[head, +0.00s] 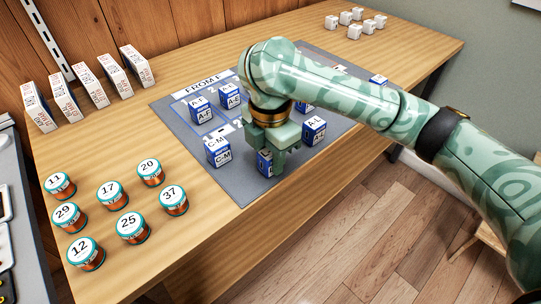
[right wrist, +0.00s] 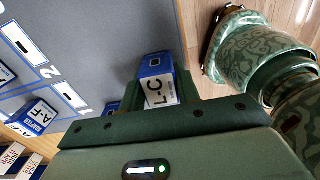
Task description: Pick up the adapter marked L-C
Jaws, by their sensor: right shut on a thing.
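The adapter marked L-C is a small blue and white block. In the right wrist view the L-C adapter (right wrist: 158,82) sits between the fingers, its label facing the camera. My right gripper (head: 271,158) is low over the near edge of the grey mat (head: 238,186) and shut on this adapter. In the head view the L-C adapter (head: 264,163) is partly hidden by the fingers. I cannot tell whether it still touches the mat. My left gripper is out of view.
The C-M adapter (head: 217,151) stands just left of the gripper, and the A-L adapter (head: 313,130) to its right. An A-F adapter (right wrist: 38,117) shows in the right wrist view. Several numbered tins (head: 132,228) stand front left, and white boxes (head: 90,86) stand behind them.

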